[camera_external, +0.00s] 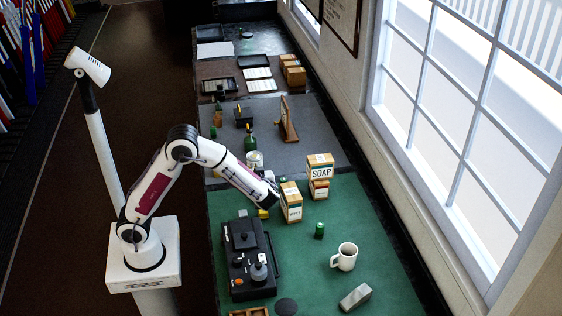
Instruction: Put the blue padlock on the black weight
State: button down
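I cannot make out a blue padlock in this view; it may be hidden by my gripper or too small to tell. A dark round object (286,306) lies flat on the green mat at the bottom edge; it may be the black weight, but I cannot tell for sure. My gripper (271,202) is at the end of the outstretched arm, low over the far part of the green mat, just left of a tan box (291,202). Its fingers are dark and small, so their opening and anything between them cannot be seen.
A black lever unit (248,260) stands on the mat (300,270) at left. A small yellow object (263,214) is below my gripper. A SOAP box (320,167), green can (319,231), white mug (345,257) and grey block (356,297) stand to the right.

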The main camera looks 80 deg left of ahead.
jog(key=shift+f, duration=0.2)
jog(key=shift+f, duration=1.9)
jog(key=shift+f, duration=0.1)
jog(key=c, duration=2.3)
grip_release()
jog(key=shift+d, duration=0.15)
jog(key=v, duration=1.1)
jog(key=shift+d+r, duration=0.2)
jog(key=shift+d, duration=0.15)
